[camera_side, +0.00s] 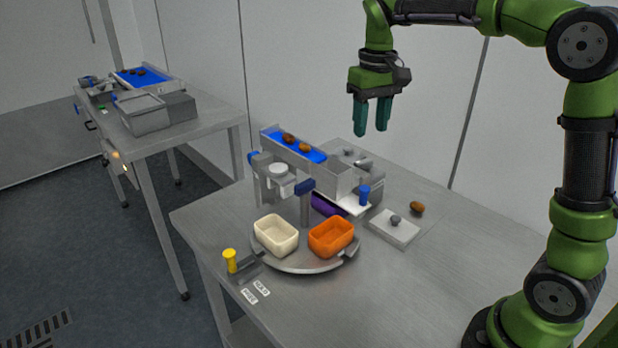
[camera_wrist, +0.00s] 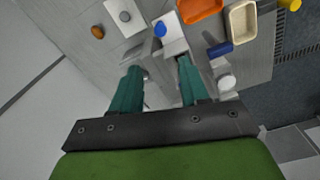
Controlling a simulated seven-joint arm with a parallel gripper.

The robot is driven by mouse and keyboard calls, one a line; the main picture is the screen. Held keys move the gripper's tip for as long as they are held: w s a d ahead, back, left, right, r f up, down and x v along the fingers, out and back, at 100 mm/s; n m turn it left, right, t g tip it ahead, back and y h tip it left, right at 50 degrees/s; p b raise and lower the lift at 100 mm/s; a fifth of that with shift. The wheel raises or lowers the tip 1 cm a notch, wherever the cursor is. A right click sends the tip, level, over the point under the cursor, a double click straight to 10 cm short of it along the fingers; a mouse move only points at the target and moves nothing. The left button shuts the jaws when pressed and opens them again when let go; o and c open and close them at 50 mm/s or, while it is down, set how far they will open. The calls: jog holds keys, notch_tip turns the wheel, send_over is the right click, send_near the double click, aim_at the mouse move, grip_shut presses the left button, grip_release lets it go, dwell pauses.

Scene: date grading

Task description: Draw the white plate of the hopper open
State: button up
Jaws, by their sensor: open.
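A white plate (camera_side: 352,206) with an upright blue knob (camera_side: 364,194) juts out from under the grey metal hopper housing (camera_side: 337,181). In the wrist view the white plate (camera_wrist: 174,29) and its blue knob (camera_wrist: 160,29) show beyond my fingertips. How far the plate is drawn out I cannot tell. My gripper (camera_side: 371,132) is open and empty, fingers pointing down, high above the table and apart from the knob. It also shows in the wrist view (camera_wrist: 159,64), with the two teal fingers spread.
An orange bin (camera_side: 332,237) and a cream bin (camera_side: 276,235) stand on a round turntable (camera_side: 300,265). A pale slab (camera_side: 385,231) with a grey knob and a brown date (camera_side: 417,209) lie right of the plate. A blue belt (camera_side: 293,146) carries dates. The table's front right is clear.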

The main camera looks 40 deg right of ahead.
aim_at(365, 188)
notch_tip(365, 188, down, 17)
jog(key=shift+s+a, duration=0.1)
jog(key=shift+s, duration=0.05)
dwell(0.4)
grip_shut()
